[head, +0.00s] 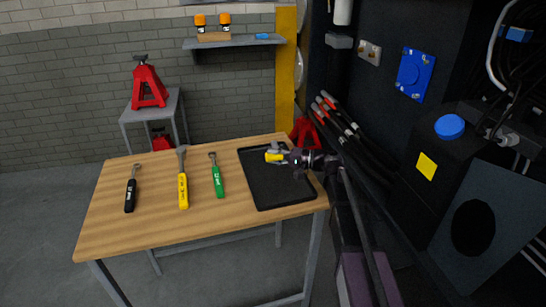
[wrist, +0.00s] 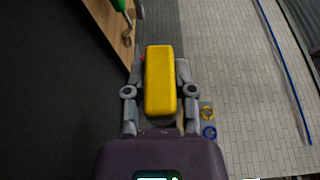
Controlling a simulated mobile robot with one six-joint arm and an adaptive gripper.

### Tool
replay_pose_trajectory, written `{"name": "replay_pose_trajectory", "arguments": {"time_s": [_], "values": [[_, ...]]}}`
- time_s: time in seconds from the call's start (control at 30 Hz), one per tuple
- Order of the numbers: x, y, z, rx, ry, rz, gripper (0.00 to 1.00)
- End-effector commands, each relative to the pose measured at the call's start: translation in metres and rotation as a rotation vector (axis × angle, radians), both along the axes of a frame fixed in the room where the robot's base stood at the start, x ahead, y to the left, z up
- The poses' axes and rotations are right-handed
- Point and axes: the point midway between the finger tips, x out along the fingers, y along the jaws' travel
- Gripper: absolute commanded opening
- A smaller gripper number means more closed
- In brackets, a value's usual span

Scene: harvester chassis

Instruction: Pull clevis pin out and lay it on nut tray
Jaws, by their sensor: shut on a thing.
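My gripper (head: 276,154) is shut on a yellow block-like piece (head: 273,158), the visible part of the clevis pin. In the wrist view the yellow piece (wrist: 160,80) sits between the two grey fingers, and any shank is hidden. The nut tray (head: 265,198) is a black, shallow, empty-looking tray at the right end of the wooden table. In the head view my gripper overlaps the tray's back part, and I cannot tell its height. A dark surface (wrist: 45,100), apparently the tray, fills the left of the wrist view.
Black (head: 130,192), yellow (head: 183,185) and green (head: 218,180) handled tools lie on the table (head: 155,225) left of the tray. The dark chassis (head: 385,110) stands close on the right. A shelf (head: 235,42) is on the brick wall behind.

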Motion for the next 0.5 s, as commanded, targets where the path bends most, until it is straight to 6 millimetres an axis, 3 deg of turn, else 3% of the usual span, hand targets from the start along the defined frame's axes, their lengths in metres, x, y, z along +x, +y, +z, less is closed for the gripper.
{"name": "replay_pose_trajectory", "arguments": {"time_s": [0.5], "values": [[0.000, -0.001, -0.041, 0.001, 0.000, -0.001, 0.00]]}}
